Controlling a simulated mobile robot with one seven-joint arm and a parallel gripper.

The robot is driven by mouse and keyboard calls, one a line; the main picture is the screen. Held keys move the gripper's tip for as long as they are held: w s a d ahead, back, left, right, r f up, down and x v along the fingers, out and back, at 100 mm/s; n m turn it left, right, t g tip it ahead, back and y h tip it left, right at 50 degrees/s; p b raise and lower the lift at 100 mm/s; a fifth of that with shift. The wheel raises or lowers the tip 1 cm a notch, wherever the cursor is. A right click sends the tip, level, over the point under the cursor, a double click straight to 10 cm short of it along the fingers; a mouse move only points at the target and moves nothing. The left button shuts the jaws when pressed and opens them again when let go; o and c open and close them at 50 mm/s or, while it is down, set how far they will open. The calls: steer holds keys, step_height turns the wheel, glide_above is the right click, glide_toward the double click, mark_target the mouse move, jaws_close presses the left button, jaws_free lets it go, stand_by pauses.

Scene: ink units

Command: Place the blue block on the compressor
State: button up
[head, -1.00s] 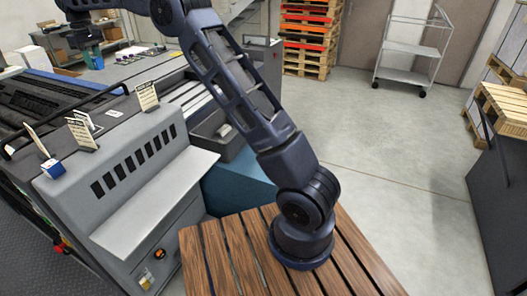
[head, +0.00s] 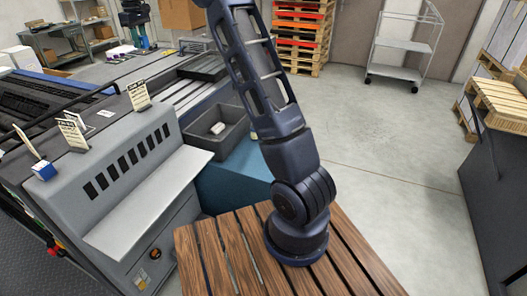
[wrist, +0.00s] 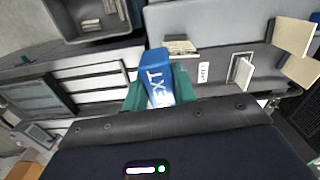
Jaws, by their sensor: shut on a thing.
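My gripper (wrist: 159,92) has green fingers and is shut on a blue block (wrist: 156,78) with white letters ending in "EXT". In the wrist view the block stands out between the fingertips, over a grey machine surface. No thing in view is clearly marked as the compressor. A teal-blue box (head: 235,182) stands between the grey machine and the slatted wooden top, partly hidden by my arm.
A grey machine (head: 130,165) with upright cards (head: 139,94) fills the left. A grey bin (head: 203,142) holds small pale items and also shows in the wrist view (wrist: 65,30). A slatted wooden top (head: 215,245) is in front. Open floor (head: 400,140) lies right, before a trolley (head: 400,72).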

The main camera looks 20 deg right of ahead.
steer(key=s+d, duration=0.1)
steer(key=d, duration=2.1)
steer(key=m, duration=0.1)
glide_above(255, 164)
steer(key=f, duration=0.1)
step_height(255, 164, down, 65)
steer(key=shift+d+f, duration=0.1)
steer(key=shift+f, duration=0.1)
steer(key=shift+f, duration=0.1)
steer(key=o, duration=1)
